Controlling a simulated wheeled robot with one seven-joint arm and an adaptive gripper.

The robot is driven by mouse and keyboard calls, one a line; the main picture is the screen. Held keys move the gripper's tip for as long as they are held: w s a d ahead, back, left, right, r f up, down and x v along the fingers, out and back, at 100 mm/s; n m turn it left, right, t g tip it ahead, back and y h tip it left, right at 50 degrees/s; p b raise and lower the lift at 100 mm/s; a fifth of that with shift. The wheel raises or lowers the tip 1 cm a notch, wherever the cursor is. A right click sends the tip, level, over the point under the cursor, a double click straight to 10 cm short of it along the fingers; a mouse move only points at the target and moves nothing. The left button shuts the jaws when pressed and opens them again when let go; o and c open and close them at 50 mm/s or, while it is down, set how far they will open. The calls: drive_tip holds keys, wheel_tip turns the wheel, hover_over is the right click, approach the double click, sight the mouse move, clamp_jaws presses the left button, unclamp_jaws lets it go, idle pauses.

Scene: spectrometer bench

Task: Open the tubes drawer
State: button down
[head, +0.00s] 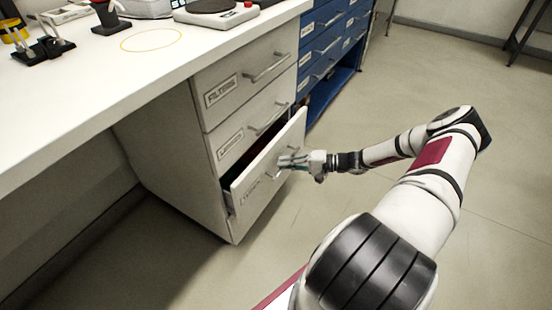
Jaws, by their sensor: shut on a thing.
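The bottom drawer (252,187) of the white cabinet under the bench stands partly open, with a dark gap showing behind its front. Its label is too blurred to read for certain. My gripper (283,162) reaches in from the right and is shut on that drawer's handle (273,174), at the front's right half. The fingers partly hide the handle. The drawer's contents cannot be made out.
Above it, the top drawer (233,83) and middle drawer (235,143) are shut, with bar handles. A blue drawer unit (321,45) stands behind to the right. The white bench top (95,75) holds equipment along its back. Open floor (400,215) lies right of the cabinet.

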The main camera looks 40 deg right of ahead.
drive_tip(key=s+d+b, duration=0.1)
drive_tip(key=s+d, duration=0.3)
drive_tip(key=s, duration=0.7)
drive_tip(key=s+d+b, duration=0.1)
drive_tip(key=s+d, duration=0.3)
drive_tip(key=s, duration=0.7)
drive_tip(key=s+d+b, duration=0.1)
drive_tip(key=s+d, duration=0.3)
drive_tip(key=s, duration=0.8)
drive_tip(key=shift+d, duration=0.2)
drive_tip(key=c, duration=2)
unclamp_jaws()
drive_tip(key=shift+o, duration=0.2)
drive_tip(key=shift+s+d, duration=0.1)
drive_tip(key=v, duration=1.1)
drive_tip(key=shift+s+d+r, duration=0.15)
drive_tip(key=shift+s+d, duration=0.1)
drive_tip(key=shift+s, duration=0.05)
